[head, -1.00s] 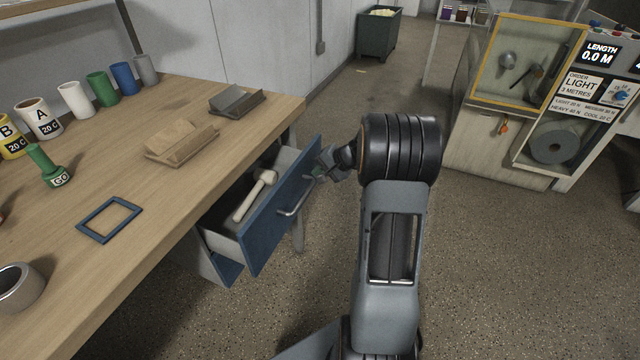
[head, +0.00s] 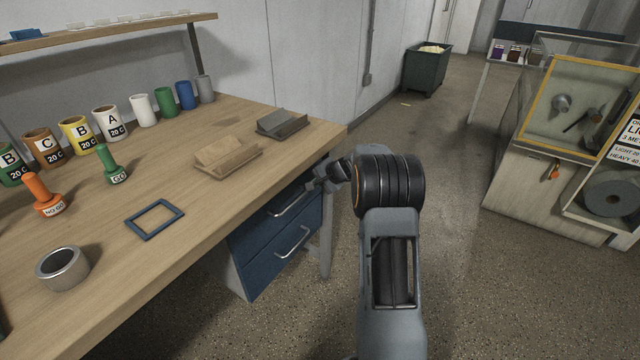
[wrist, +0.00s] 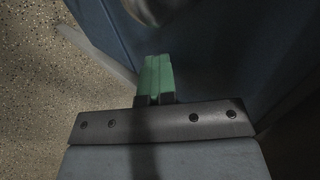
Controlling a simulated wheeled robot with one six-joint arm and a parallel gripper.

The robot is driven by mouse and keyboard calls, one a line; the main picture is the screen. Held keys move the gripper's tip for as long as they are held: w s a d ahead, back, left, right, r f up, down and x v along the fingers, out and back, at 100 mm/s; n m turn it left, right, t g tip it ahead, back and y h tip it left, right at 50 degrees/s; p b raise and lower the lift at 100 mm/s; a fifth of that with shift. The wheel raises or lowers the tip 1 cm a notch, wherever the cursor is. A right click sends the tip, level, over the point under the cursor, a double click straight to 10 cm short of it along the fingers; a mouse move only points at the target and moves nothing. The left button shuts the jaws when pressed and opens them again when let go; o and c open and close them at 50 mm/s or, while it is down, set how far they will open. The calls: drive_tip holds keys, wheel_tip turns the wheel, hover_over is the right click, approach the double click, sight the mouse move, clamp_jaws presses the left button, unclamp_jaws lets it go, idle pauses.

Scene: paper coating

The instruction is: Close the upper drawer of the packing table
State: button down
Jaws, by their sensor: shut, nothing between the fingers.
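The packing table (head: 262,168) has two blue drawers under its right end. The upper drawer (head: 302,196) now sits pushed in under the tabletop, its front about in line with the lower drawer (head: 290,258); any small remaining gap is hidden by the tabletop and my arm. My gripper (head: 318,178) is at the upper drawer's right end, close against the front. In the wrist view, the green fingertips (wrist: 158,76) are together with nothing between them, in front of the dark blue drawer front (wrist: 215,75). Whether they touch it I cannot tell.
On the tabletop are a blue frame (head: 155,219), a wooden block (head: 226,156), a grey block (head: 282,123), a metal ring (head: 63,267), gauges and several cups. A green bin (head: 425,70) and a cabinet (head: 540,170) stand beyond.

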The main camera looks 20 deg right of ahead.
drive_tip(key=shift+w+a+r, duration=0.1)
drive_tip(key=shift+w+a, duration=0.1)
drive_tip(key=shift+a, duration=0.1)
